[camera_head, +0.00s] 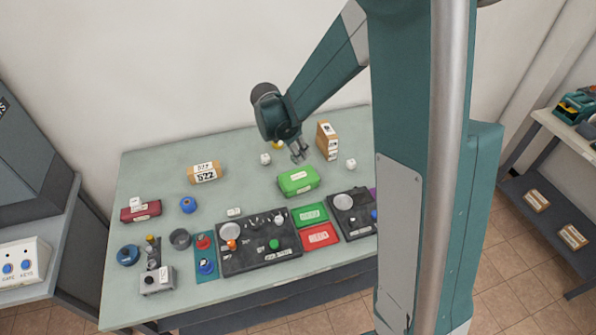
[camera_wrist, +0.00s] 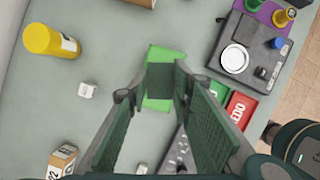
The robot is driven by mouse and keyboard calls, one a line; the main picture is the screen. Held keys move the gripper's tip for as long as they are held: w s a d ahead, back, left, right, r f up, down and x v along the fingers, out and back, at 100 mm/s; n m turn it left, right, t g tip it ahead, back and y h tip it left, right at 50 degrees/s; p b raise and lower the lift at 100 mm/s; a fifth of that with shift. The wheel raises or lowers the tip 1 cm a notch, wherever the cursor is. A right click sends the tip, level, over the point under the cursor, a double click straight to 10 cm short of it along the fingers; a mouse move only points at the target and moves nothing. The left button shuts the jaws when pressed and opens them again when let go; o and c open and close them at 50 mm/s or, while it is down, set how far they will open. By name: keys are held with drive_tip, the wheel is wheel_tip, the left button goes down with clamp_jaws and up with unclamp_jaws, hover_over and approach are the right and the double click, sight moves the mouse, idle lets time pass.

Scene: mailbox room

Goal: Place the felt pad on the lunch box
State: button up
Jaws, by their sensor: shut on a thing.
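The green box (camera_head: 298,181), which looks like the lunch box, sits on the table with a pale label on its side. It also shows in the wrist view (camera_wrist: 158,104), partly hidden by my fingers. My gripper (camera_head: 299,152) is above and behind it, pointing down. In the wrist view my gripper (camera_wrist: 160,85) is shut on a small dark grey piece (camera_wrist: 160,78), which looks like the felt pad. The piece is in front of the green box in that view, held apart above it as far as I can tell. The piece is too small to make out in the head view.
A cardboard box (camera_head: 327,141) stands to the right of my gripper and a parcel (camera_head: 205,172) lies to the left. White dice lie around. A dark tray (camera_head: 262,263) and green and red card trays (camera_head: 319,236) are in front. A yellow cylinder (camera_wrist: 50,41) stands behind.

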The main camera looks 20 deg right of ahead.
drive_tip(key=shift+f, duration=2.2)
drive_tip(key=shift+f, duration=0.1)
drive_tip(key=shift+f+b, duration=0.3)
drive_tip(key=shift+f, duration=1.65)
drive_tip(key=shift+f, duration=0.15)
drive_tip(key=shift+o, duration=1.4)
drive_tip(key=o, duration=0.5)
drive_tip(key=shift+c, duration=0.2)
